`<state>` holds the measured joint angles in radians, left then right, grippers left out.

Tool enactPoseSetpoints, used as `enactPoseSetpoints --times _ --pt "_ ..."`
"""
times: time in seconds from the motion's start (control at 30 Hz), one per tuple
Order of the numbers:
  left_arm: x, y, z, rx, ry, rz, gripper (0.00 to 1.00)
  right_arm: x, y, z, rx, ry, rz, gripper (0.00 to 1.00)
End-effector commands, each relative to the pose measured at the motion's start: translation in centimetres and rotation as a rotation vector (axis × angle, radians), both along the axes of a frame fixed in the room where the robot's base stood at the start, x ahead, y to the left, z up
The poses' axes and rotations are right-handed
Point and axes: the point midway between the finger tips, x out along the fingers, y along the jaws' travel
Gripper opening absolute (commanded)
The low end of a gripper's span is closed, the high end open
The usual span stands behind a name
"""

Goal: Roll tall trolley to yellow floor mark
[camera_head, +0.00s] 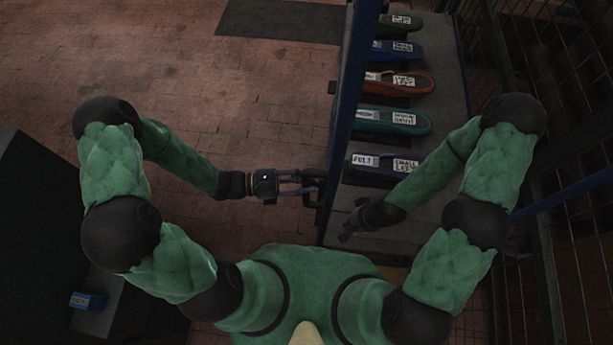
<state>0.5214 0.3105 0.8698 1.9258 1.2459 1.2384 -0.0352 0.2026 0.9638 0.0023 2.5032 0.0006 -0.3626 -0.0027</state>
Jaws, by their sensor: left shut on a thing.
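The tall trolley (349,95) shows as a dark blue upright side in the middle of the view, with a grey shelf surface to its right. A dark handle (311,200) stands out from its left side. My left gripper (300,186) is shut on this handle. My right gripper (348,232) is lower and to the right, near the front end of the grey shelf, holding nothing that I can make out; its jaw opening is too dark to judge. A small yellowish patch (395,273) shows low beside my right arm; I cannot tell whether it is the yellow floor mark.
Several coloured, labelled sole-shaped pieces, one of them orange (400,82), lie in a row on the shelf. A dark mesh fence (550,70) stands at the right. A dark cabinet (40,215) with a small blue box (88,301) is at the left. Brick floor (190,75) is clear at upper left, beside a dark mat (283,20).

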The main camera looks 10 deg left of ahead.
Motion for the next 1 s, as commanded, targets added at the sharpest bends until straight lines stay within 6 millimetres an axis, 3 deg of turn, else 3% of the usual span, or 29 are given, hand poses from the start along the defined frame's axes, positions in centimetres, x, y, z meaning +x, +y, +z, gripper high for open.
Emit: enactPoseSetpoints --times 0.13,0.17,0.23,0.77,1.0 --pt "0.1 0.1 0.1 -0.003 -0.003 0.002 0.0 0.0 0.0 0.0 0.0 0.0 0.0 0.0" --pt "0.1 0.1 0.1 -0.003 -0.003 0.002 0.39 0.0 0.0 0.0 0.0 0.0 0.0 0.0" --pt "0.1 0.1 0.1 -0.002 -0.002 0.002 0.59 0.0 0.0 0.0 0.0 0.0 0.0 0.0" --pt "0.0 0.3 0.0 -0.001 0.0 0.001 0.59 0.0 0.0 0.0 0.0 0.0 0.0 0.0" --pt "-0.4 3.0 0.0 0.001 -0.001 0.006 0.59 0.0 0.0 0.0 0.0 0.0 0.0 0.0"
